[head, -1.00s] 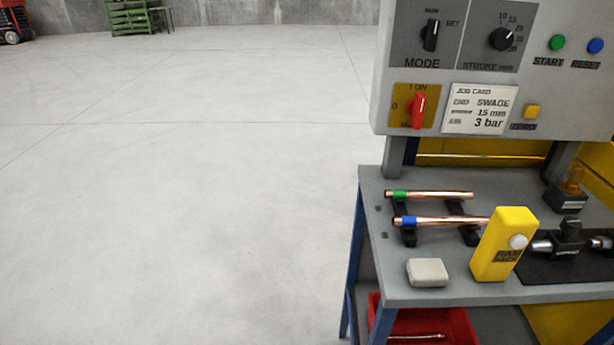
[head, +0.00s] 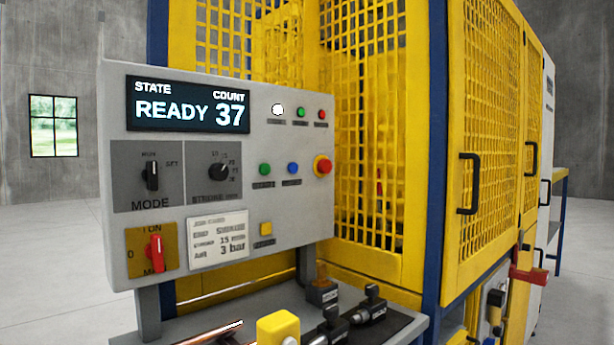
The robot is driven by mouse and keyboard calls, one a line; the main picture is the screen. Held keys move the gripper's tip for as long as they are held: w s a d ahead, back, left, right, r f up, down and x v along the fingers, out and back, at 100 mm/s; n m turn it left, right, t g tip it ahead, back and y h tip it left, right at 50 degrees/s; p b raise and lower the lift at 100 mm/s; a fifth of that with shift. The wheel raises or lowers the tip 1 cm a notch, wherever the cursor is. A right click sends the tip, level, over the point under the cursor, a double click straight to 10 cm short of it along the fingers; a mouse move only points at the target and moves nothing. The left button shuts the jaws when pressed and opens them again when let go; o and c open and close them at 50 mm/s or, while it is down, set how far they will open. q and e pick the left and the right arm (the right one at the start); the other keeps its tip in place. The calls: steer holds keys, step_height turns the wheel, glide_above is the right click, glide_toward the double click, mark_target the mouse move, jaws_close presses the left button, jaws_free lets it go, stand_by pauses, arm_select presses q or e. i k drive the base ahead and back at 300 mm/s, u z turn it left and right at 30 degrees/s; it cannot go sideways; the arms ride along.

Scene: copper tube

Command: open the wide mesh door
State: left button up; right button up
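The wide mesh door (head: 494,110) is a yellow framed panel of square mesh on the right-hand face of the yellow and blue machine cage. It looks shut in its frame. Its black bar handle (head: 468,183) stands upright near the door's left edge. Neither of my grippers is in view, so nothing of mine shows at the handle.
A narrower yellow door with a black handle (head: 531,158) stands to the right. The grey control panel (head: 225,150) reads READY, count 37, and juts out at left front above the bench (head: 385,325). A red part (head: 528,270) sticks out low right. Open floor lies at left.

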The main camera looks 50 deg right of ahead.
mark_target(455, 278)
steer(key=z, duration=2.8)
steer(key=k, duration=0.25)
steer(key=z, duration=1.5)
steer(key=i, duration=0.25)
steer(key=u, duration=1.45)
steer(key=i, duration=1.3)
steer(key=u, duration=1.35)
